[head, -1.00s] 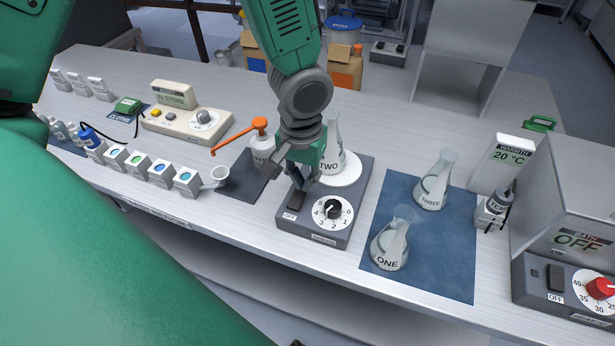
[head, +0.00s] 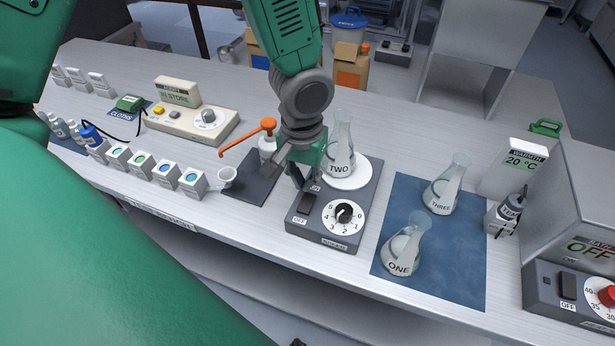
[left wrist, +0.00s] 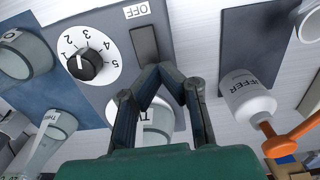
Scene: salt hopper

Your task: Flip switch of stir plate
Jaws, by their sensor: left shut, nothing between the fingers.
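The stir plate (head: 329,234) is a dark grey box near the front edge of the bench. Its black rocker switch (head: 306,204) stands beside a white "OFF" label, left of a numbered dial (head: 344,214). Flask TWO (head: 341,155) stands on its round white top. My left gripper (head: 301,184) is shut and empty, pointing down just behind the switch. In the left wrist view the closed fingertips (left wrist: 158,72) are close to the end of the switch (left wrist: 145,45); I cannot tell whether they touch it. My right gripper is not in view.
A bottle with an orange pump (head: 267,148) stands on a dark mat close left of the gripper. Flasks THREE (head: 442,192) and ONE (head: 403,252) stand on a blue mat (head: 453,260) to the right. A row of small boxes (head: 166,173) is farther left.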

